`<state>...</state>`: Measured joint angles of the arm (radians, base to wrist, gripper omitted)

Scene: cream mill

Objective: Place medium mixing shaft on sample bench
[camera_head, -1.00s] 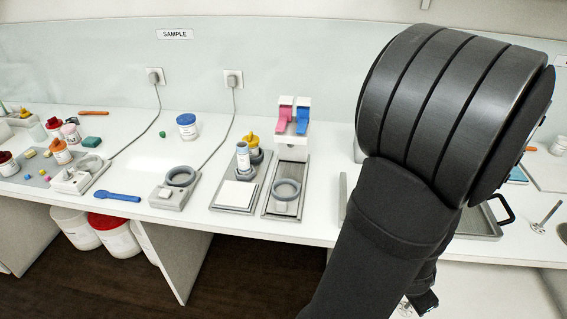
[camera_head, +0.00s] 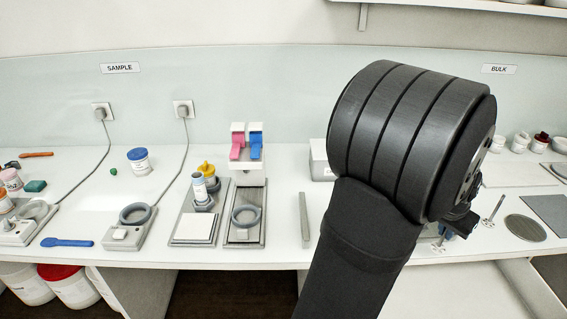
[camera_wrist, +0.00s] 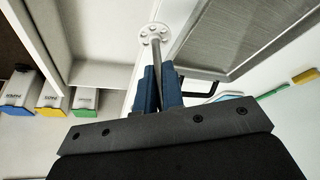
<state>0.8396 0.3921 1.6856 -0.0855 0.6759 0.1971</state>
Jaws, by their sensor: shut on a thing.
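My gripper (camera_wrist: 158,88) has dark blue fingers and is shut on a thin grey mixing shaft. The shaft ends in a white perforated disc (camera_wrist: 154,34), seen beyond the fingertips in the wrist view. In the head view my gripper is mostly hidden behind my own wrist, at the right of centre. Another grey shaft (camera_head: 495,207) with a small disc foot stands tilted on the bench to the right. The sample bench (camera_head: 85,215) is the white top under the SAMPLE sign (camera_head: 120,68) at the left.
On the sample side are a blue spoon (camera_head: 67,242), a blue-lidded jar (camera_head: 139,161), a ring device (camera_head: 130,226) and a pink-and-blue dispenser (camera_head: 246,150). A BULK sign (camera_head: 499,69) is at the right. A tray (camera_wrist: 235,30) and labelled bins (camera_wrist: 53,98) show in the wrist view.

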